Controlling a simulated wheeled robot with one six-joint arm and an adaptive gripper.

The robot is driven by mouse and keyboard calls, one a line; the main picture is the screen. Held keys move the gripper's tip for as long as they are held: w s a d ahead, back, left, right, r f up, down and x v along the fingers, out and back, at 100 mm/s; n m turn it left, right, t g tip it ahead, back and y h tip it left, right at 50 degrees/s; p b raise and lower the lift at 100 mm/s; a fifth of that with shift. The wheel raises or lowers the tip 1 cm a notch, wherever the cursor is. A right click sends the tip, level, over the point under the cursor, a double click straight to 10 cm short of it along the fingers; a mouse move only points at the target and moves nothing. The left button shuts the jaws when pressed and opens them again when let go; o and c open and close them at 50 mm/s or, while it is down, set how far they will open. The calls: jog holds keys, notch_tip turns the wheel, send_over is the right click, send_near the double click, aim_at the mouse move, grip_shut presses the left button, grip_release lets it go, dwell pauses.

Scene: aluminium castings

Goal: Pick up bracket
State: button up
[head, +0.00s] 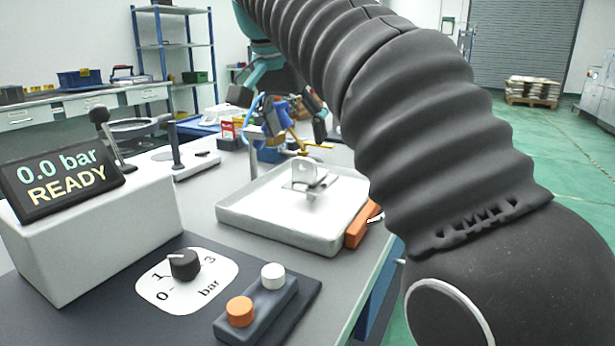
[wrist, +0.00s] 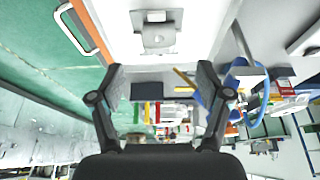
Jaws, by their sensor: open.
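The bracket (head: 306,180), a small light-grey metal casting with an upright lug and a hole, sits in a shallow white tray (head: 265,226) on the bench. In the wrist view, the bracket (wrist: 157,38) shows at the top middle, against the bare tray floor (wrist: 203,25). My gripper (wrist: 160,80) is open and empty, its two fingers spread at left and right. The bracket lies beyond the fingertips, not between them. My arm covers the right of the head view, and the gripper is hard to make out there.
An orange block (head: 358,226) with a handle is at the tray's right side. A control panel with a knob (head: 185,264) and a display (head: 63,180) reading "0.0 bar READY" stand in front. Tools (head: 275,118) and a stand (head: 178,160) are behind the tray.

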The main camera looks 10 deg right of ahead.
aim_at(302, 163)
jog(key=shift+x, duration=1.2)
jog(key=shift+s+b+x, duration=0.15)
jog(key=shift+b+x, duration=0.35)
jog(key=shift+x, duration=0.8)
jog(key=shift+s+b+x, duration=0.15)
jog(key=shift+b+x, duration=0.3)
jog(key=shift+x, duration=0.85)
jog(key=shift+a+f, duration=0.1)
jog(key=shift+a, duration=0.05)
jog(key=shift+c, duration=0.2)
jog(key=c, duration=1.3)
jog(key=shift+c, duration=0.2)
